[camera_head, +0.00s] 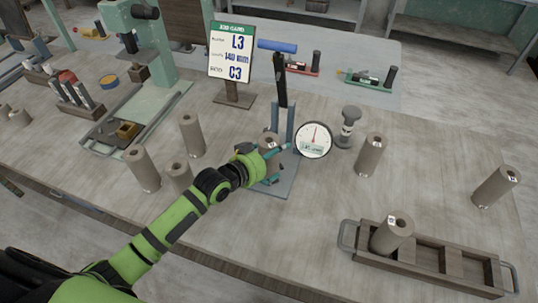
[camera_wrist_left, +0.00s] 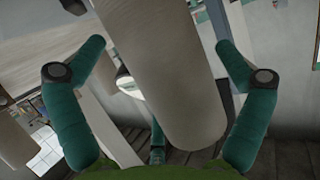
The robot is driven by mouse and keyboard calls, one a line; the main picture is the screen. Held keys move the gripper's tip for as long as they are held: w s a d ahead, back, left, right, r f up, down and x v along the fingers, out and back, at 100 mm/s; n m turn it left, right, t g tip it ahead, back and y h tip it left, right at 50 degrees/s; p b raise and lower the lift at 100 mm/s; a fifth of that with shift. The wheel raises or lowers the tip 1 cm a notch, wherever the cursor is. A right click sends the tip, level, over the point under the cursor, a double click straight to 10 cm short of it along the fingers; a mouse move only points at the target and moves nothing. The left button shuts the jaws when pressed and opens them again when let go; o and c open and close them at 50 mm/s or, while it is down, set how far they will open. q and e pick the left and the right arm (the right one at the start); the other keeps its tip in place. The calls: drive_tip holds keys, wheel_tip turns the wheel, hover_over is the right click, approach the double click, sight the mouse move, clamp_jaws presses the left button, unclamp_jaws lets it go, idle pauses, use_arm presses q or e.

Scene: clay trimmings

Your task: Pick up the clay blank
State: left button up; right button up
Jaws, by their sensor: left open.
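My left gripper (camera_head: 268,165) is over the grey gauge stand (camera_head: 285,180) in the head view, at a brown clay blank (camera_head: 271,142) with a small label on its top. In the left wrist view, the gripper's teal fingers (camera_wrist_left: 161,45) are apart, one on each side of a large clay cylinder (camera_wrist_left: 170,75). I cannot tell whether either finger touches it. Gripper and wrist hide the blank's lower part in the head view. Other clay blanks stand on the bench, including one (camera_head: 190,136) left of the gripper and one (camera_head: 370,156) right of the dial. My right gripper is not in view.
A round dial gauge (camera_head: 314,139) is close right of the gripper. A job card (camera_head: 231,55) reading L3, 140 mm and C3 stands behind. A wooden tray (camera_head: 440,283) at front right holds one blank (camera_head: 392,235). Bench space between gauge stand and tray is clear.

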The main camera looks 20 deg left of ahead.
use_arm(q)
drive_tip(key=c, duration=1.6)
drive_tip(key=shift+r, duration=0.25)
